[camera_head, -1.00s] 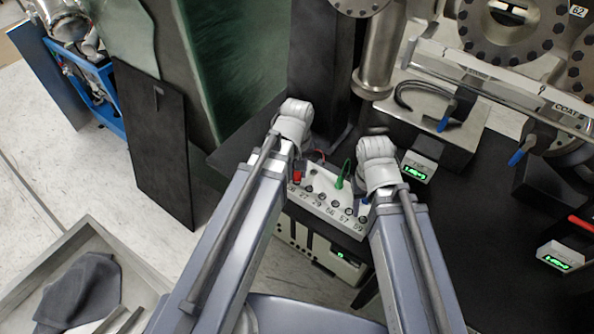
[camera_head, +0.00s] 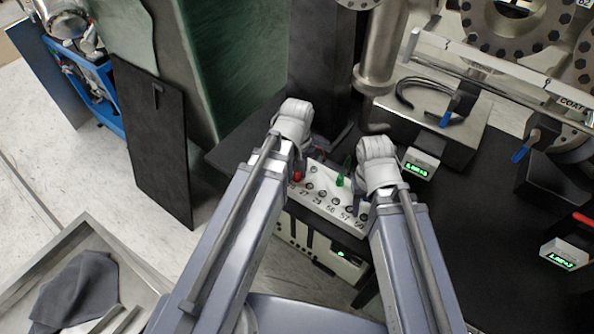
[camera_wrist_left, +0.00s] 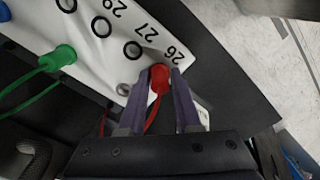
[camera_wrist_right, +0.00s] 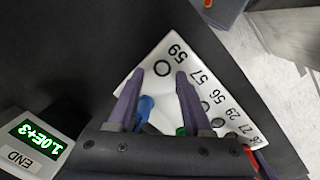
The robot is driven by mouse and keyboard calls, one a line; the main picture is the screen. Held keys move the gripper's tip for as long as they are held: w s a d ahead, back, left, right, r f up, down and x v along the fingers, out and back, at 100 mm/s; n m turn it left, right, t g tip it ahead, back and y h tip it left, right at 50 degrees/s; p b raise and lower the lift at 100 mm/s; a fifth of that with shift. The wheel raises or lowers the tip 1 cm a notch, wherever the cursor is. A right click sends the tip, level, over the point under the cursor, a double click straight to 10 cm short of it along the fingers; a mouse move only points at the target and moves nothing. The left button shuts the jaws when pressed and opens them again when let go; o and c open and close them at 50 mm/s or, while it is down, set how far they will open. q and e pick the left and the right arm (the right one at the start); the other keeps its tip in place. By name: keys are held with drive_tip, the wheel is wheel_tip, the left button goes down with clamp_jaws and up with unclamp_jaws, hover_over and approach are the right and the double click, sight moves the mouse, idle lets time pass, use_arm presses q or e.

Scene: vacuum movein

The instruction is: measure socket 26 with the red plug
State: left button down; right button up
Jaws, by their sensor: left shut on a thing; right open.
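The red plug (camera_wrist_left: 159,77) is between the fingers of my left gripper (camera_wrist_left: 160,88), which is shut on it. The plug stands over the spot beside the label 26, at the end of the socket row on the white panel (camera_wrist_left: 190,45); I cannot tell how deep it sits. In the head view the red plug (camera_head: 297,175) shows just below my left gripper (camera_head: 298,160). My right gripper (camera_wrist_right: 150,82) is open near the panel's other end, by socket 59 (camera_wrist_right: 162,68), with a blue plug (camera_wrist_right: 146,106) close to its left finger.
A green plug (camera_wrist_left: 62,57) with its lead is on the panel. A meter marked END (camera_wrist_right: 35,140) reads 1.0E+3 and stands beside my right gripper. Another lit display (camera_head: 563,256) is at the right. Metal flanges and pipes fill the back; a tray (camera_head: 110,250) is at lower left.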

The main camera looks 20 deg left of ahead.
use_arm(q)
drive_tip(key=shift+f, duration=0.25)
use_arm(e)
drive_tip(key=shift+f, duration=0.2)
use_arm(q)
drive_tip(key=c, duration=0.5)
unclamp_jaws()
drive_tip(key=shift+r, duration=0.1)
use_arm(e)
drive_tip(key=shift+r, duration=0.1)
use_arm(q)
wheel_tip(320, 180, up, 8)
drive_tip(key=p, duration=0.7)
drive_tip(key=shift+p, duration=0.3)
use_arm(e)
wheel_tip(320, 180, up, 8)
drive_tip(key=shift+f, duration=0.2)
